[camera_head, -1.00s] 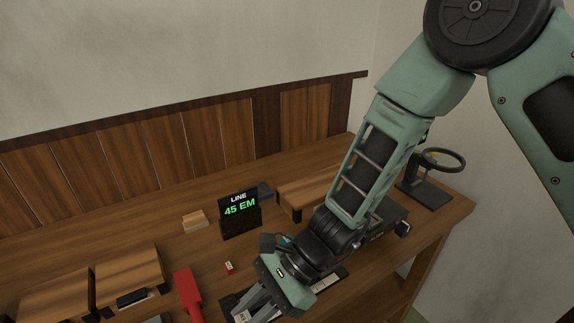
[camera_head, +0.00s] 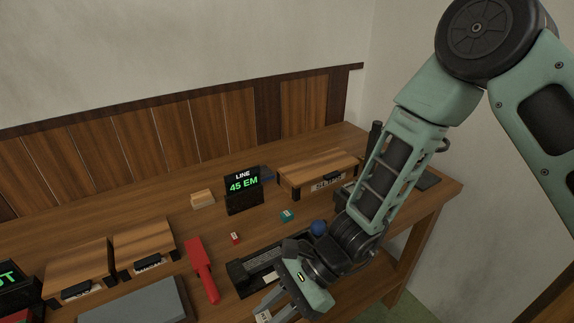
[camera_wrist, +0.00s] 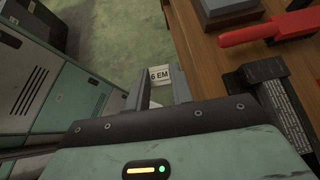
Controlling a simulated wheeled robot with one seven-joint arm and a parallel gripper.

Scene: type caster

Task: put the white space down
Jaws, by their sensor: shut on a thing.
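The white space (camera_wrist: 160,75), a small pale block reading "6 EM", is held between the two fingertips of my gripper (camera_wrist: 158,90) in the wrist view. In the head view my gripper (camera_head: 274,308) is low at the bottom of the picture, with the white space (camera_head: 263,316) at its tips. My gripper is shut on it. In the wrist view green floor shows behind the block, left of the table edge. The black composing stick (camera_wrist: 262,72) with rows of type lies to the right of my gripper; it also shows in the head view (camera_head: 240,275), partly hidden by my arm.
A sign (camera_head: 243,188) reads "LINE 45 EM". A small red block (camera_head: 235,238), a teal block (camera_head: 286,215) and wooden cases (camera_head: 145,245) stand on the table. Grey-green cabinets (camera_wrist: 40,75) stand left.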

